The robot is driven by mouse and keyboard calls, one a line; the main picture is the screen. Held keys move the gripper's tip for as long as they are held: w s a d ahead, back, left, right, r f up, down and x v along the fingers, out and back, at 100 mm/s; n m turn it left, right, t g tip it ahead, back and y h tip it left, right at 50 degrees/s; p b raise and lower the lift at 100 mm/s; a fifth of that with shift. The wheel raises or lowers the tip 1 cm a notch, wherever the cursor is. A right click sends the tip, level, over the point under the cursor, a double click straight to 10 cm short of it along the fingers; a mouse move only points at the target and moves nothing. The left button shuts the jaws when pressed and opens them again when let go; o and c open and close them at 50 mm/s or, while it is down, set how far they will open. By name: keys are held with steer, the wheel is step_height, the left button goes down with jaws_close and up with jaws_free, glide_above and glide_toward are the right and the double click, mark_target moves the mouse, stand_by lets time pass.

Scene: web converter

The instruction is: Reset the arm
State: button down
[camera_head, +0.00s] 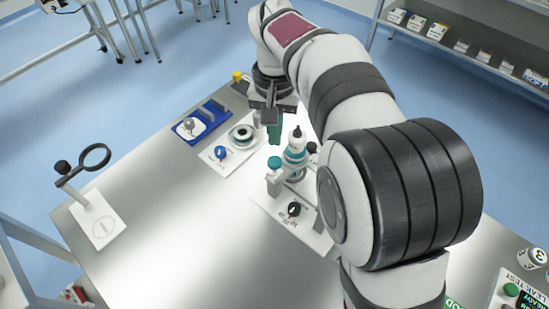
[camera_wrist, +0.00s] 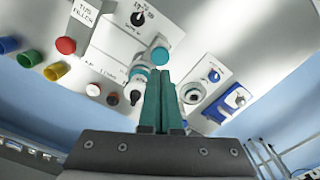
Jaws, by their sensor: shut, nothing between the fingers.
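My arm reaches from the right over the metal table (camera_head: 165,260) in the head view. My gripper (camera_head: 274,138) hangs down above the back of the table, its teal fingers together and nothing between them. The closed fingers also show in the wrist view (camera_wrist: 160,80). The gripper is behind the white station with teal caps (camera_head: 296,155) and right of the panel with the blue knob (camera_head: 221,153). Whether the fingertips touch anything cannot be told.
A blue tray (camera_head: 183,136) lies at the back left. A magnifier stand (camera_head: 100,225) stands at the left. A leak test box (camera_head: 508,290) is at the front right. In the wrist view, coloured caps (camera_wrist: 66,45) stand at the left. The front middle of the table is clear.

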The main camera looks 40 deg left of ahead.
steer(key=shift+r, duration=0.75)
steer(key=d+r+m, duration=0.3)
steer(key=d+m, duration=0.2)
steer(key=d, duration=1.5)
steer(key=s+d+f+m+y, duration=0.1)
steer(key=s+d+f+m, duration=0.1)
steer(key=s+d, duration=0.4)
steer(key=s+d+f+m, duration=0.3)
steer(key=s+d+m, duration=0.1)
steer(key=s+d, duration=0.3)
steer(key=shift+s+m+y, duration=0.3)
steer(key=shift+s+y, duration=0.1)
steer(key=shift+s, duration=0.2)
